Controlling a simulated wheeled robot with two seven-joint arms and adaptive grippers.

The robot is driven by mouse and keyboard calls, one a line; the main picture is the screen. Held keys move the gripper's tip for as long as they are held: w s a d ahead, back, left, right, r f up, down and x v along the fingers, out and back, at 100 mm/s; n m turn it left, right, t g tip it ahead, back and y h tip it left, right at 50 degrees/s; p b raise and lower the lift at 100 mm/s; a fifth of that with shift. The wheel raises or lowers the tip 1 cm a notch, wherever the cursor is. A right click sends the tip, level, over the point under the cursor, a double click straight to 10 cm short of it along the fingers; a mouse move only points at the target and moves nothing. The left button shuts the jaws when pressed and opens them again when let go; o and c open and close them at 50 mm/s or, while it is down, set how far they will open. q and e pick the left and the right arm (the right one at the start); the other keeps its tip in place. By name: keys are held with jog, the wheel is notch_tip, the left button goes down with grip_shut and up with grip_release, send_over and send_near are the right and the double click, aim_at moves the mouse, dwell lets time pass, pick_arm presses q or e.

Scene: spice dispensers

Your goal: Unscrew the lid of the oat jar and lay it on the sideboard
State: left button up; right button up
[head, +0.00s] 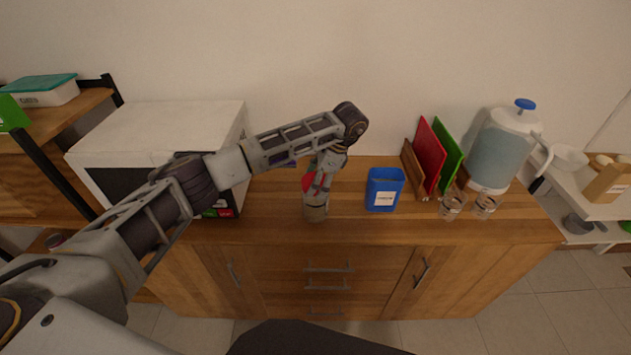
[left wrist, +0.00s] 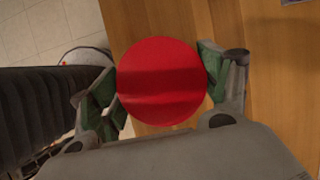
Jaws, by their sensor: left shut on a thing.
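The lid is a round red disc (left wrist: 162,81) in the left wrist view, seen from above between the green-padded fingers. My left gripper (left wrist: 162,85) is shut on its rim from both sides. In the head view the left gripper (head: 318,182) points down over a jar with a pale label (head: 316,211) near the front of the wooden sideboard (head: 270,225). The gripper hides most of the jar's top. I cannot tell whether the lid is still seated on the jar. The label is too small to read. My right gripper is in neither view.
A blue labelled container (head: 384,190) stands right of the jar. Further right are red and green boards (head: 430,155) in a rack, two small glasses (head: 452,207) and a water dispenser (head: 502,145). A white microwave (head: 160,130) stands left. Bare wood lies between microwave and jar.

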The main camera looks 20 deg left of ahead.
pick_arm(q)
jog(key=o, duration=0.9)
jog(key=shift+m, duration=0.3)
jog(key=shift+m+t+b, duration=0.3)
jog(key=shift+m+t, duration=0.2)
jog(key=shift+m, duration=0.5)
jog(key=m+t+b, duration=0.1)
jog(key=m, duration=0.1)
jog(key=shift+f+m, duration=0.1)
jog(key=shift+m, duration=0.3)
jog(key=shift+m+t+b, duration=0.6)
jog(key=shift+m+b, duration=0.2)
jog(key=shift+m, duration=1.2)
jog(key=shift+b, duration=0.3)
